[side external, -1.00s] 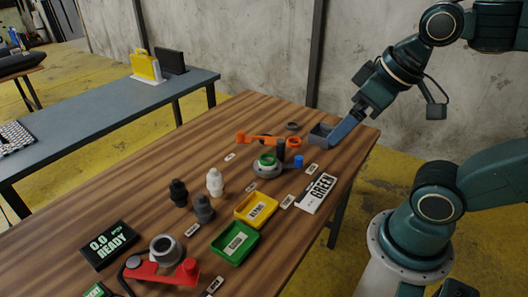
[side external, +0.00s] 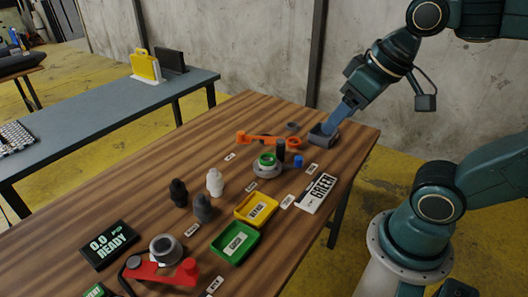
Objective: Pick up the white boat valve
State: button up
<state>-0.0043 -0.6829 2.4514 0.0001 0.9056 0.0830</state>
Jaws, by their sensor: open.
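The white boat valve (side external: 215,183) stands upright on the wooden table, left of the table's middle. A black valve (side external: 179,193) and a dark grey valve (side external: 203,208) stand close beside it. My gripper (side external: 330,128) is at the far right end of the table, well away from the white valve. Its blue fingers point down at a small grey tray (side external: 321,138). I cannot tell whether they touch it. The gripper is open, and I see nothing held in it.
A yellow tray (side external: 256,209) and a green tray (side external: 235,243) lie right of the valves. A red tool (side external: 160,272) is in front.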

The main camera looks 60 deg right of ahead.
jog(key=w+r+m+g, duration=0.1)
jog(key=w+m+g, duration=0.1)
jog(key=w+m, duration=0.5)
jog(key=m+g, duration=0.3)
jog(key=m, duration=0.7)
send_over(213, 170)
notch_tip(213, 170, down, 15)
jog(key=shift+s+d+f, duration=0.1)
jog(key=shift+s+f, duration=0.05)
jog(key=shift+f, duration=0.05)
jog(key=shift+f, duration=0.15)
jog(key=shift+f, duration=4.15)
jog(key=shift+f, duration=2.6)
